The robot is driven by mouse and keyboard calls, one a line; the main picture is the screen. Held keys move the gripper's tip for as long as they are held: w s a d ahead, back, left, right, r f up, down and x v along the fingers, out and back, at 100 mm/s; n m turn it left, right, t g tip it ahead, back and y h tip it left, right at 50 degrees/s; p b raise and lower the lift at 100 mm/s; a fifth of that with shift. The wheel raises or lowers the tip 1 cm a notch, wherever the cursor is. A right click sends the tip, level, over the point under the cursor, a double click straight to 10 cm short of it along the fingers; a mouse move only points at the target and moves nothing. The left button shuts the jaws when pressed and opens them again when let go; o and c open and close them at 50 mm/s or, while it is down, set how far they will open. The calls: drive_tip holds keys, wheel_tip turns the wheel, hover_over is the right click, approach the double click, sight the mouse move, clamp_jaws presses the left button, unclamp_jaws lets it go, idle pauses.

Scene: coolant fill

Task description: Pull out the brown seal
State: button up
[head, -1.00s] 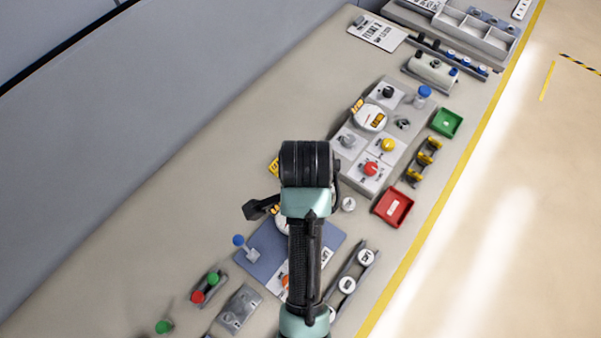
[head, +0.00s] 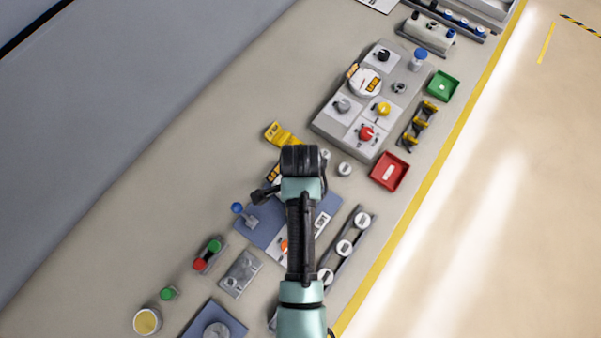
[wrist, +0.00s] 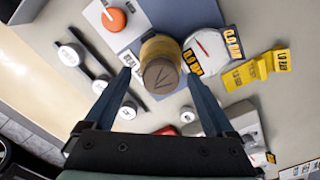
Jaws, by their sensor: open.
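The brown seal (wrist: 161,72) shows in the wrist view as a short tan cylinder with a darker brown round end, by the edge of the blue plate (wrist: 190,14). My gripper (wrist: 160,76) is open, with one dark finger on each side of the seal. I cannot tell whether either finger touches it. In the head view my arm hides the seal and the fingertips; the blue plate (head: 262,238) shows around the arm.
A white round gauge (wrist: 207,50) with orange-black labels stands close right of the seal. A yellow folded sign (wrist: 256,69) is further right. An orange knob (wrist: 114,19) and a rail with white round caps (head: 345,247) are nearby. A red tray (head: 389,171) lies beyond.

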drive_tip(key=shift+f, duration=0.45)
drive_tip(key=c, duration=1.4)
drive_tip(key=o, duration=0.6)
drive_tip(key=c, duration=0.3)
drive_tip(key=shift+c, duration=0.2)
drive_tip(key=shift+r+p, duration=0.4)
drive_tip(key=shift+p, duration=0.1)
